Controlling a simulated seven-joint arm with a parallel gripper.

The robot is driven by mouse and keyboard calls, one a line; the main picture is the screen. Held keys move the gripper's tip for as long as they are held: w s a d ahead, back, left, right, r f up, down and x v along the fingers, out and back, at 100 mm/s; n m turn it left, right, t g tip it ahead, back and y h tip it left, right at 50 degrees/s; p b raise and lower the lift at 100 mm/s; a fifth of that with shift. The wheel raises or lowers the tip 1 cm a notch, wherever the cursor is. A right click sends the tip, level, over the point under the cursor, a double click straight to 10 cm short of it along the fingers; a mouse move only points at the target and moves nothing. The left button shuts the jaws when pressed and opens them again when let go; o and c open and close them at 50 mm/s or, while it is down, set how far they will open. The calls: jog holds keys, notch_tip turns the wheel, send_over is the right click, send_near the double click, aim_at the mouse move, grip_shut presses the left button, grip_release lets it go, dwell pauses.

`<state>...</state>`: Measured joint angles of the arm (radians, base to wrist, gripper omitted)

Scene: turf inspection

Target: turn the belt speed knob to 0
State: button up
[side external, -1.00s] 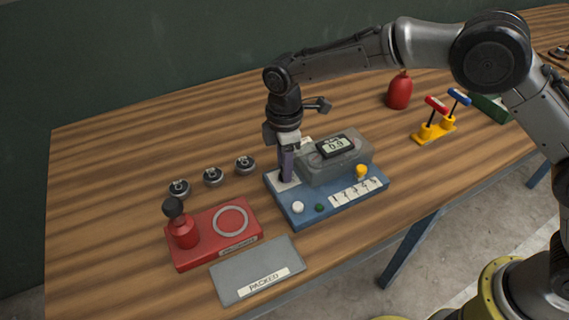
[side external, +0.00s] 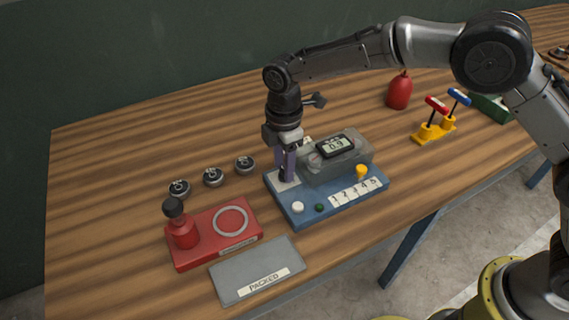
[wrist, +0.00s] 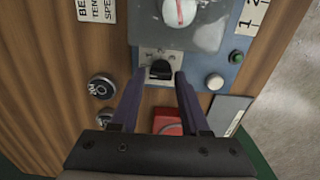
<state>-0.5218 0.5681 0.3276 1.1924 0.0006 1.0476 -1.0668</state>
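The black belt speed knob (wrist: 160,70) sits on a pale plate at the end of the blue control panel (side external: 335,208). In the wrist view the two purple fingers of my gripper (wrist: 161,75) stand on either side of the knob, apart, with small gaps visible. In the side view my gripper (side external: 286,178) points down over the panel's left end and largely hides the knob. The display (side external: 336,146) on the grey housing reads 0.9.
The panel carries a white button (side external: 298,207), a green button (side external: 319,208), a yellow knob (side external: 361,171) and a numbered strip (side external: 356,191).

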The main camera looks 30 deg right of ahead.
jog(key=shift+o, duration=1.3)
jog(key=shift+f, duration=0.1)
notch_tip(320, 180, up, 14)
jog(key=shift+d, duration=0.1)
